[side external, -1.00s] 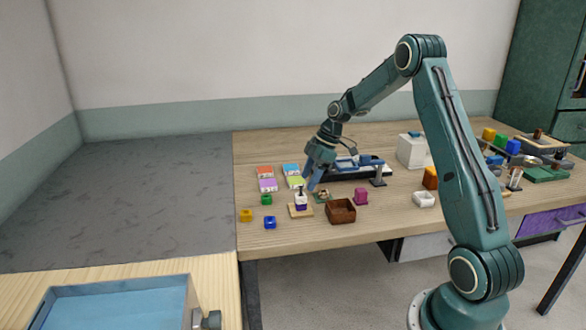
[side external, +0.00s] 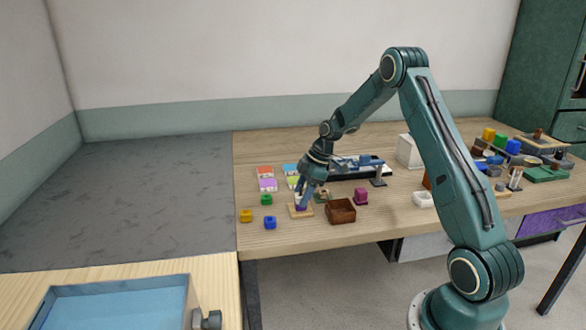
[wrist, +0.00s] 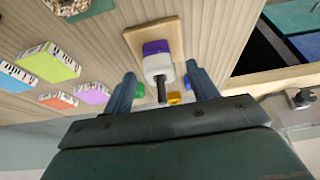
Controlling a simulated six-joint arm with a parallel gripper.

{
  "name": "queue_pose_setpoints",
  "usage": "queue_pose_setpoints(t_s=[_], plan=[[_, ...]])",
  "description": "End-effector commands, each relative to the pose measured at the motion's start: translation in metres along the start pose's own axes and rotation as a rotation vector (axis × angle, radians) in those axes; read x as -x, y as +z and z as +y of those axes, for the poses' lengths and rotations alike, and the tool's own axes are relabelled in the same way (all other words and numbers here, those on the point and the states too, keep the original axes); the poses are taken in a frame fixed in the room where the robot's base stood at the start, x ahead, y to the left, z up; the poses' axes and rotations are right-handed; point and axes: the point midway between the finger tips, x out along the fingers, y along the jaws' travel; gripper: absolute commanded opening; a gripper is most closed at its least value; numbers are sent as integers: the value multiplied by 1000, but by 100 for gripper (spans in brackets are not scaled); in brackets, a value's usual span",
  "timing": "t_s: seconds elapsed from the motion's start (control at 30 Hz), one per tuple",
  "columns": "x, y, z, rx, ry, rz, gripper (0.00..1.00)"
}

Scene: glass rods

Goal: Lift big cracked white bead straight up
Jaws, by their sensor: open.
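The white bead (wrist: 158,66) is threaded on a dark upright rod (wrist: 161,92), on top of a purple bead (wrist: 155,47). The rod stands on a square wooden base (wrist: 171,32), which also shows in the side view (side external: 293,212). Cracks on the bead are too small to make out. My gripper (wrist: 161,72) is open, with one finger on each side of the white bead and gaps showing. In the side view my gripper (side external: 302,195) is down at the stack and hides most of the white bead.
A brown open box (side external: 341,211) stands close right of the stack. Green (side external: 266,200), blue (side external: 270,222) and yellow (side external: 246,215) small pieces lie to the left.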

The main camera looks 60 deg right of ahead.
Motion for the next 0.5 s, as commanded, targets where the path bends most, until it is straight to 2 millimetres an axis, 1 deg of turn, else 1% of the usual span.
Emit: queue_pose_setpoints(t_s=[0.4,0.43,0.5], plan=[[0,0,0,0,0,0,58],[0,0,0,0,0,0,54],[0,0,0,0,0,0,40]])
